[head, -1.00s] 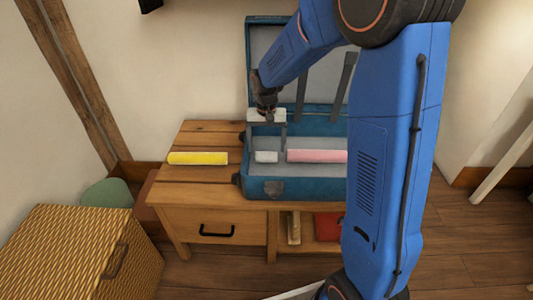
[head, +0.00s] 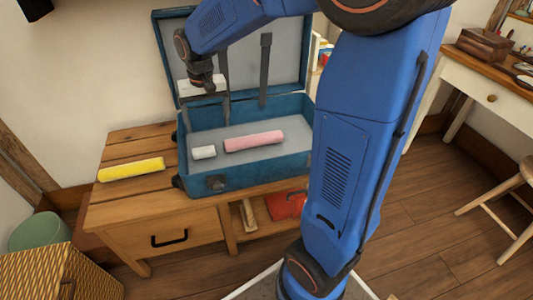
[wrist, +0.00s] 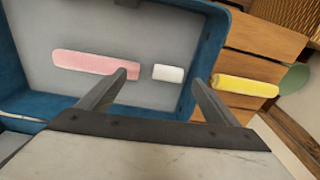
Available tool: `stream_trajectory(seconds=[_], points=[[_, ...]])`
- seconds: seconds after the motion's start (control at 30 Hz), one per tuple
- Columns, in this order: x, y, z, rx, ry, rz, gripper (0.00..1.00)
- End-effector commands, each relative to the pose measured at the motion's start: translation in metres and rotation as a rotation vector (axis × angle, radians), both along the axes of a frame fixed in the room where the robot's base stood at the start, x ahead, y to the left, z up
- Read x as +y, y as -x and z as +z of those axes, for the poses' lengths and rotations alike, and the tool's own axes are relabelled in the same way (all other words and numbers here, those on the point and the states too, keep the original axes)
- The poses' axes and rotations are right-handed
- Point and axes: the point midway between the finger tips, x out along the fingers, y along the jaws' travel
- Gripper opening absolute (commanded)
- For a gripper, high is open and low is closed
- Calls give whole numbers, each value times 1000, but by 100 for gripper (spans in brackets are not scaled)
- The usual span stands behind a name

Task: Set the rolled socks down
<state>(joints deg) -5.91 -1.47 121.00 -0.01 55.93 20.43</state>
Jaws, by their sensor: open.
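The rolled socks look to be the short white roll (head: 204,152), lying on the grey floor of the open blue suitcase (head: 250,175), near its left end. My gripper (head: 204,122) is above the white roll, open and empty, and apart from it. In the wrist view the white roll (wrist: 168,73) shows between and beyond the two spread fingertips (wrist: 159,80). A longer pink roll (head: 254,141) lies in the suitcase just right of the white one, with a small gap between them.
The suitcase stands on a wooden bench (head: 130,205), its lid (head: 285,62) raised behind my gripper. A yellow roll (head: 131,169) lies on the bench left of the suitcase. A wicker basket (head: 40,275) stands at lower left, a white desk (head: 505,100) at right.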

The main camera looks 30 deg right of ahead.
Motion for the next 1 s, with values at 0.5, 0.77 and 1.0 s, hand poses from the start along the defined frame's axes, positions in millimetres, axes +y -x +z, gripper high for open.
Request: stream_trajectory(seconds=[0.5, 0.77, 1.0], points=[[-33, 140, 53, -168, 16, 120, 85], [-43, 207, 55, -250, 37, 180, 85], [-49, 256, 46, -311, 60, 228, 85]])
